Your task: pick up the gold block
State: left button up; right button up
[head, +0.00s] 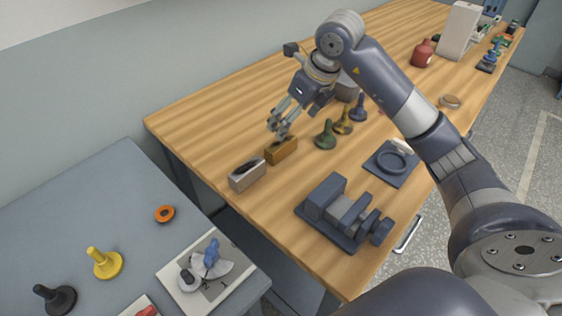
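The gold block (283,152) lies on the wooden table near its left front edge, in the head view. It is brownish gold, with a dark patch on its top. My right gripper (278,127) points down just above and behind the block. Its two fingers look parallel with a gap between them, and nothing shows between them. I cannot tell whether a fingertip touches the block. My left gripper is not in view.
A silver block (246,178) stands close to the left of the gold one. Green (325,136), gold (343,122) and blue (358,108) bobbin-like pegs stand to the right. A dark vise-like device (345,210) sits near the front edge. The table's back left is clear.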

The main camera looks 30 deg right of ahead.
aim_at(282, 142)
jog(key=x, duration=0.5)
jog(key=shift+s+a+f+p, duration=0.1)
jog(key=shift+f+p, duration=0.15)
jog(key=shift+p, duration=0.05)
jog(key=p+x, duration=0.1)
jog(key=x, duration=0.4)
jog(key=shift+f+p, duration=0.25)
jog(key=shift+p, duration=0.05)
jog(key=shift+f, duration=0.2)
jog(key=c, duration=1.7)
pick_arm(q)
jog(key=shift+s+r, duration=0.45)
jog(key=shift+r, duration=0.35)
pick_arm(e)
jog(key=shift+w+r, duration=0.2)
jog(key=shift+r, duration=0.05)
jog(key=shift+c, duration=0.2)
